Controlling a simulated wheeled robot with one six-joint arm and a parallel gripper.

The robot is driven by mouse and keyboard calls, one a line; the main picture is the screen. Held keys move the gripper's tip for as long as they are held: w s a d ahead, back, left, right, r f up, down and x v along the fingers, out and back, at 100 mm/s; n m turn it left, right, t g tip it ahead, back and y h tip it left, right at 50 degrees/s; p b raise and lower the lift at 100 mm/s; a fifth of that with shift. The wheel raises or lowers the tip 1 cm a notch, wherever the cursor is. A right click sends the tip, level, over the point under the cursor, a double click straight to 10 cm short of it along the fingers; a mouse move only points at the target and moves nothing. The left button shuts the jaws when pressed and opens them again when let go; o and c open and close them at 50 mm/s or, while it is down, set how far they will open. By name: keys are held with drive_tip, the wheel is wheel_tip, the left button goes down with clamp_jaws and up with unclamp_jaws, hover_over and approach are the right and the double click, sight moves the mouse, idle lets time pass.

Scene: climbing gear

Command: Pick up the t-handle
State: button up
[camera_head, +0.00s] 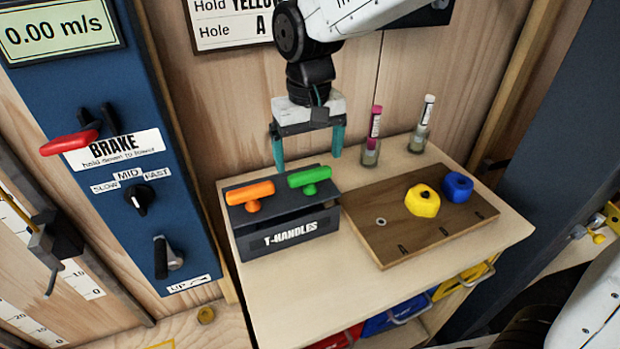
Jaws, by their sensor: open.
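Two T-handles stand in a dark box labelled T-HANDLES on the wooden cabinet top. The orange T-handle (250,194) is at the left and the green T-handle (309,179) at the right. The box (245,246) holds them with their bars on top. My gripper (308,162) is open and empty, with teal fingers pointing down.
A brown board (380,238) carries a yellow hold (422,201) and a blue hold (458,186). Two small containers with a pink tube (375,122) and a white tube (427,110) stand behind it. A blue panel (182,206) with a red brake lever (70,143) rises at left.

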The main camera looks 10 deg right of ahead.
sight(310, 171)
drive_tip(key=f, duration=0.2)
drive_tip(key=s+f, duration=0.1)
drive_tip(key=shift+f, duration=0.95)
drive_tip(key=c, duration=0.9)
drive_tip(key=shift+r, duration=0.1)
wheel_tip(310, 171, up, 18)
